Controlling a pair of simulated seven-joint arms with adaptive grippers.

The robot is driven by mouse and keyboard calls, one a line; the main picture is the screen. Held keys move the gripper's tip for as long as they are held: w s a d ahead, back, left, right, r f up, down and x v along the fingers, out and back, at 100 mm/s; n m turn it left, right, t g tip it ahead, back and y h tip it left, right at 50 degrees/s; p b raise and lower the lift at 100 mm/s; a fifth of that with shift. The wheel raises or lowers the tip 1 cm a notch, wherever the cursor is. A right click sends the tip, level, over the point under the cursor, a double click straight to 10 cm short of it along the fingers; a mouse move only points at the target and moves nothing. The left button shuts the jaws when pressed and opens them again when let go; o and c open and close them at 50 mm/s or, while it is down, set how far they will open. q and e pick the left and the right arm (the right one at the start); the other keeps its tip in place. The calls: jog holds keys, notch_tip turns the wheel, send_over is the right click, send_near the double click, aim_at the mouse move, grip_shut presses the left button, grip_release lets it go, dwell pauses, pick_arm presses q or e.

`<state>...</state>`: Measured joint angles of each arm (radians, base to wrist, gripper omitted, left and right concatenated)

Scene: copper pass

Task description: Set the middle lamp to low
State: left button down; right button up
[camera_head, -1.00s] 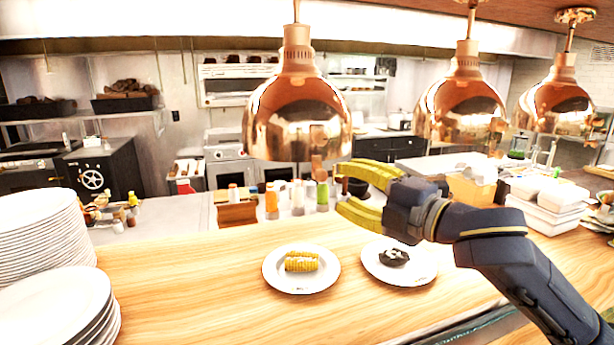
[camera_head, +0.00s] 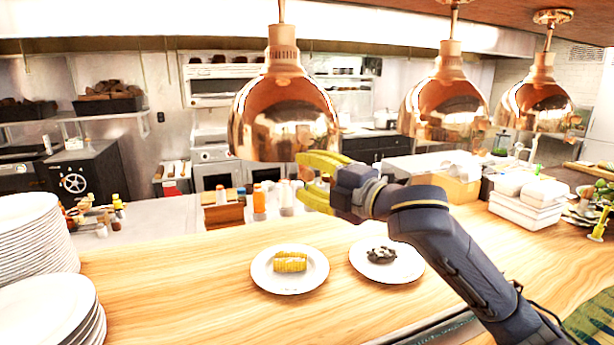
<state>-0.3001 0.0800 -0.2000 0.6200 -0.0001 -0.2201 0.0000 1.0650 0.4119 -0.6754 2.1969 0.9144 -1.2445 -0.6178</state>
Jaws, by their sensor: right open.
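Three copper heat lamps hang over the wooden counter. The left lamp (camera_head: 284,110) is the nearest and largest, the middle lamp (camera_head: 445,100) hangs right of centre, and the right lamp (camera_head: 541,103) is farther right. My right gripper (camera_head: 305,180) has yellow fingers and is open and empty. Its fingertips are at the lower right rim of the left lamp in the picture; I cannot tell whether they touch it. The gripper is left of and below the middle lamp. No lamp control can be made out. My left gripper is not in view.
On the wooden counter (camera_head: 200,300) stand a plate with corn (camera_head: 290,282) and a plate with a dark item (camera_head: 384,273). Stacked plates (camera_head: 38,240) fill the left. White containers (camera_head: 530,203) stand at the right. Bottles and spice jars (camera_head: 259,198) are behind the counter.

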grip_shut()
dwell(0.4)
notch_tip(320, 180, down, 9)
dwell(0.4)
grip_release()
jog(key=shift+r, duration=0.25)
jog(key=v, duration=1.2)
jog(key=shift+d, duration=0.1)
